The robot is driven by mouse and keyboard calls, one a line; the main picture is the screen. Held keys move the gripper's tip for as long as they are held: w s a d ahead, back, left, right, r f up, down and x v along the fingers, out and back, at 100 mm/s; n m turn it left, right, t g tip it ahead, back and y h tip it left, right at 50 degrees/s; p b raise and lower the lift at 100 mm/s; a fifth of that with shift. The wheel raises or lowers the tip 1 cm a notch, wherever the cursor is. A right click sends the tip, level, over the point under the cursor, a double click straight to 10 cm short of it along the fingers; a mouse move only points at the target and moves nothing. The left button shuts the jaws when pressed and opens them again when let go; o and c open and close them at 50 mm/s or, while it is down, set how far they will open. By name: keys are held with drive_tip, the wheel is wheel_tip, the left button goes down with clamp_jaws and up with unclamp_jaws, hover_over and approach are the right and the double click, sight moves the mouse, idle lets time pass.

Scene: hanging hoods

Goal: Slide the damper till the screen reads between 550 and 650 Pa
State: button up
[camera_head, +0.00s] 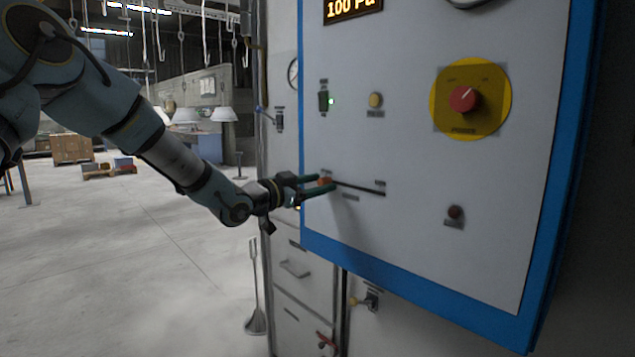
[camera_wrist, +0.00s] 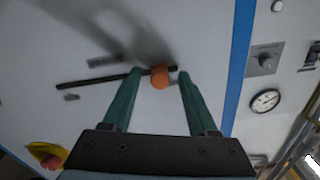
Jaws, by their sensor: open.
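The damper is an orange knob (camera_head: 325,182) at the left end of a dark horizontal slot (camera_head: 360,188) on a white panel with a blue border. The screen (camera_head: 352,9) at the top of the head view reads 100 Pa in amber; its upper part is cut off. My gripper (camera_head: 318,184) is open, with its two green fingers on either side of the knob.
A red knob on a yellow disc (camera_head: 463,98), a lit green switch (camera_head: 324,101), a yellowish button (camera_head: 375,100) and a dark red button (camera_head: 455,212) are on the same panel. A grey drawer cabinet (camera_head: 300,285) stands below left. Open floor (camera_head: 130,270) lies to the left.

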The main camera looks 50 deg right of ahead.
drive_tip(key=shift+c, duration=0.3)
clamp_jaws()
idle(1.1)
